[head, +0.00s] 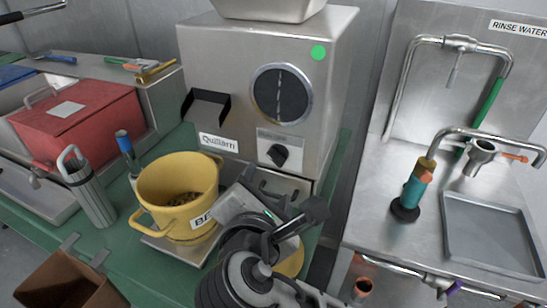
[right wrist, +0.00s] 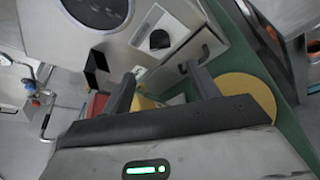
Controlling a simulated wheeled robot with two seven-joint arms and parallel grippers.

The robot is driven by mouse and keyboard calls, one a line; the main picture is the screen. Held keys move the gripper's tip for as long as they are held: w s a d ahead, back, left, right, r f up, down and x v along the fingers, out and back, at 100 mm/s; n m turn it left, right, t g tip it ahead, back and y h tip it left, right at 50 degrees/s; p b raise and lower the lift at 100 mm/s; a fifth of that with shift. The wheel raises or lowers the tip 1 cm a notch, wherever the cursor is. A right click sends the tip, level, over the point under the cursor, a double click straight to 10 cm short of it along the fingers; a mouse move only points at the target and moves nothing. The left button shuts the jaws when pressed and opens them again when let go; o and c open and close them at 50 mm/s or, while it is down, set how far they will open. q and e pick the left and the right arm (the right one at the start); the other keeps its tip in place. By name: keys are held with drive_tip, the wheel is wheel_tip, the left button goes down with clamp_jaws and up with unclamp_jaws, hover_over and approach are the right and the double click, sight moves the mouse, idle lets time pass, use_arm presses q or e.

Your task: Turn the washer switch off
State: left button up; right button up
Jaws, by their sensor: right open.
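The steel machine labelled "Quillam" (head: 218,142) stands at the centre back. A black rotary switch knob (head: 278,155) sits on its front, under a small plate whose text I cannot read. In the right wrist view the knob (right wrist: 159,40) lies ahead, beyond the gap between the fingers. My right gripper (head: 268,188) is open and empty, below and in front of the knob, apart from it. Its two fingers (right wrist: 160,86) stand spread in the right wrist view. I cannot read the knob's setting.
A yellow bucket (head: 172,185) holding dark contents stands left of my right gripper. A steel rinse-water station (head: 370,215) is at the right, across a gap.

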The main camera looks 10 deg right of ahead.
sight(275, 160)
drive_tip(key=x, duration=1.1)
drive_tip(key=shift+w+f, duration=0.15)
drive_tip(key=shift+w, duration=0.15)
drive_tip(key=c, duration=1)
